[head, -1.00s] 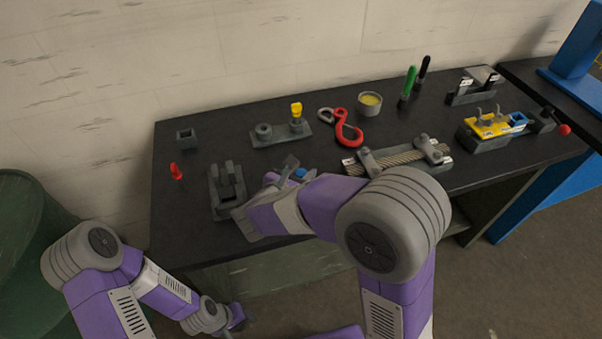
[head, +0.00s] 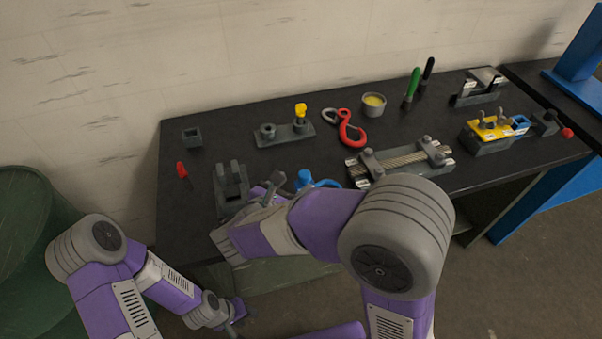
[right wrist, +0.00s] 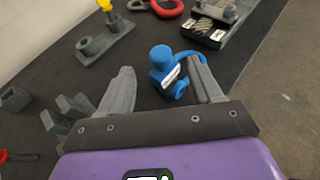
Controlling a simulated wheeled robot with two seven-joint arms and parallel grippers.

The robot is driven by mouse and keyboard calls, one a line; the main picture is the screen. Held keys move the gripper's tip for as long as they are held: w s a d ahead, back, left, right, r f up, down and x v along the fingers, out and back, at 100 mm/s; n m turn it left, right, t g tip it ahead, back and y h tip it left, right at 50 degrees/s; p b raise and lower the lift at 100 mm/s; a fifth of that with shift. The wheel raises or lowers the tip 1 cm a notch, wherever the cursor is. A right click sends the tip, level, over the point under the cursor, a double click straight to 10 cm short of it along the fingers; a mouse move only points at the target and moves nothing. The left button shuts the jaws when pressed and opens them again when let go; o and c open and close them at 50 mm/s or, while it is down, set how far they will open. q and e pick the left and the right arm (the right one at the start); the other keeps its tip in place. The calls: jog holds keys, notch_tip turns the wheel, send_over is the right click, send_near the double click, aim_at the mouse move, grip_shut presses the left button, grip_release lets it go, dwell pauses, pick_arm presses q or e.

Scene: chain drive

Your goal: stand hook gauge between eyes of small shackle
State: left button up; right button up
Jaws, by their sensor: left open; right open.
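A blue shackle-like piece with a round knob and a curved bow (head: 306,180) is on the table beside my right gripper (head: 268,192). In the right wrist view this blue piece (right wrist: 163,62) shows between and beyond the open fingers of my right gripper (right wrist: 160,75), which hold nothing. I cannot tell for sure which piece is the hook gauge; a yellow-topped piece (head: 300,111) stands upright on a grey two-post base (head: 285,136), and a small red piece (head: 182,170) stands at the left. My left gripper (head: 237,313) is low in front of the table, open and empty.
A grey block with two uprights (head: 230,182) is left of my right gripper. A red hook (head: 350,133), a cup (head: 373,104) and a clamped rope fixture (head: 400,161) stand further right. A small grey box (head: 192,137) is back left. The table's left side has free room.

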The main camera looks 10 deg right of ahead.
jog(key=v, duration=0.4)
jog(key=shift+s+a+r+p, duration=0.15)
jog(key=shift+s+a+p, duration=0.1)
jog(key=shift+s+p, duration=0.1)
